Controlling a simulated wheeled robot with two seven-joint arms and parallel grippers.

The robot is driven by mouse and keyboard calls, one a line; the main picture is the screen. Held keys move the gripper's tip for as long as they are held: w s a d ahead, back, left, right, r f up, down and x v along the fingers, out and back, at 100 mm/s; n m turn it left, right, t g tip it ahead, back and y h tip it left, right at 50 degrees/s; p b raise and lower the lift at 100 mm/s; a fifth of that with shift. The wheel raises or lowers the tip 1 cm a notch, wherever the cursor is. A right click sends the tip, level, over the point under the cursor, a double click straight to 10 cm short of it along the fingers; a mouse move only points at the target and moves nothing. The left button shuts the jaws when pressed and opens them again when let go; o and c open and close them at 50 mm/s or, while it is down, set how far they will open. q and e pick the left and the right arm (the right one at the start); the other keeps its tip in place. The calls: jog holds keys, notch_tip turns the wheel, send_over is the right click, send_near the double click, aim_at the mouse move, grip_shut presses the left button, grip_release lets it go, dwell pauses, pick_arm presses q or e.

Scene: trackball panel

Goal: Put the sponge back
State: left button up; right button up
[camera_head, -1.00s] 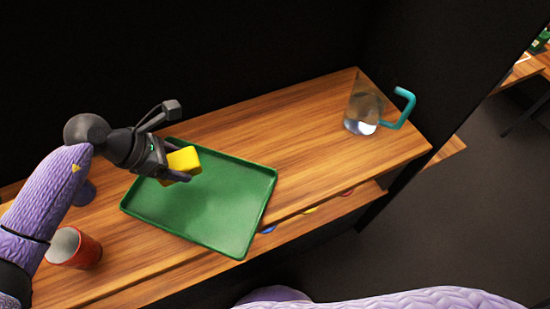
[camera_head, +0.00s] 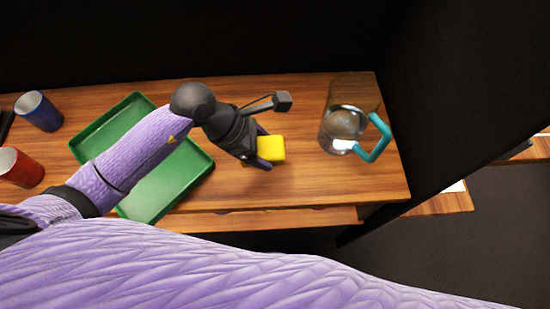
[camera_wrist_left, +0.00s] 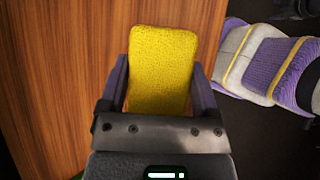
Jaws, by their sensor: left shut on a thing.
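The yellow sponge (camera_head: 271,148) is held in my left gripper (camera_head: 264,150), over the wooden table to the right of the green tray. In the left wrist view the sponge (camera_wrist_left: 162,68) stands out between the two fingers of the left gripper (camera_wrist_left: 160,85), with bare wood to its left. I cannot tell how high above the table it is. My right gripper is not in view.
The green tray (camera_head: 168,190) lies at the left, partly behind my left arm. A clear jug (camera_head: 342,120) with a teal handle stands right of the sponge. A red cup (camera_head: 20,168) and a blue cup (camera_head: 40,110) stand at the far left. Bare wood (camera_head: 300,185) lies near the front edge.

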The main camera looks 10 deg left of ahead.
pick_arm(q)
notch_tip(320, 180, down, 5)
jog(key=shift+r+b, duration=0.1)
jog(key=shift+b, duration=0.65)
jog(key=shift+f, duration=0.4)
jog(key=shift+r, duration=0.15)
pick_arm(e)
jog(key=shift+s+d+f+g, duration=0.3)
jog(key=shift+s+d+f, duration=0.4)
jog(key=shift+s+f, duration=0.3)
pick_arm(q)
jog(key=o, duration=1)
jog(key=shift+o, duration=0.2)
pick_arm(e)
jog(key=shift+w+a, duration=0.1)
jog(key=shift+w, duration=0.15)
